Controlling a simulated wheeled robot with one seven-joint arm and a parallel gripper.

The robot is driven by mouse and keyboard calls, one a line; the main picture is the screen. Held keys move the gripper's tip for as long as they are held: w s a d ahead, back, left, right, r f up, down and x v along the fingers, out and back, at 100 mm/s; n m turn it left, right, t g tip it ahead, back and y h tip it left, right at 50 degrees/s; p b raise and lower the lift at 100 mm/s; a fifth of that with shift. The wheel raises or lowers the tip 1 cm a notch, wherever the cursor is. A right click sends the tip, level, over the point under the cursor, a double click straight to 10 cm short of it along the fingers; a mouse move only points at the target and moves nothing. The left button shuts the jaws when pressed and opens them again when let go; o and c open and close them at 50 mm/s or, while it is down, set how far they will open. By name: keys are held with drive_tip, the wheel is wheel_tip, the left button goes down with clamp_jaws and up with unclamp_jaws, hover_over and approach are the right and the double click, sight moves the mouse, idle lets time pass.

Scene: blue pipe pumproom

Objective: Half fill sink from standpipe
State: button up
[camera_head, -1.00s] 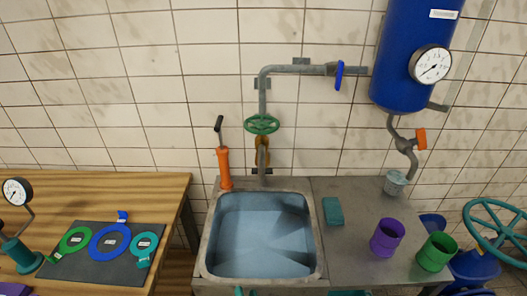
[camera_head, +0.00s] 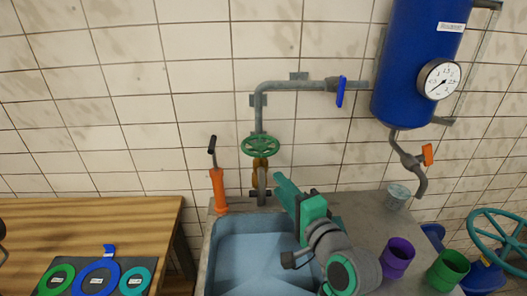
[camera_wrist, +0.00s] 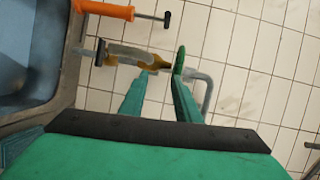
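The green handwheel (camera_head: 261,146) sits on the brass valve (camera_head: 260,168) of the grey standpipe (camera_head: 259,110), above the sink's back edge. The sink (camera_head: 228,262) has a bluish inside; I cannot tell its water level. My teal gripper (camera_head: 281,180) reaches over the sink's right side, its tips right of and below the handwheel. In the wrist view my gripper (camera_wrist: 163,72) has its two fingers apart with nothing held. There the handwheel (camera_wrist: 180,60) shows edge-on just beyond the right fingertip, and the brass valve (camera_wrist: 140,57) lies beyond the left one. Contact cannot be told.
A blue lever (camera_head: 341,92) is on the upper pipe. An orange hand pump (camera_head: 218,190) stands left of the standpipe. A blue tank (camera_head: 418,65) with a gauge hangs right. A wooden table (camera_head: 100,222) is left.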

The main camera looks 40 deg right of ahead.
sight(268, 155)
wheel_tip(268, 155, up, 4)
drive_tip(key=d, duration=0.1)
drive_tip(key=w, duration=0.3)
drive_tip(key=w+d, duration=0.1)
drive_tip(key=w, duration=0.3)
drive_tip(key=w+d, duration=0.1)
drive_tip(key=w, duration=0.2)
drive_tip(key=shift+w+f, duration=0.15)
drive_tip(key=shift+f, duration=0.1)
clamp_jaws()
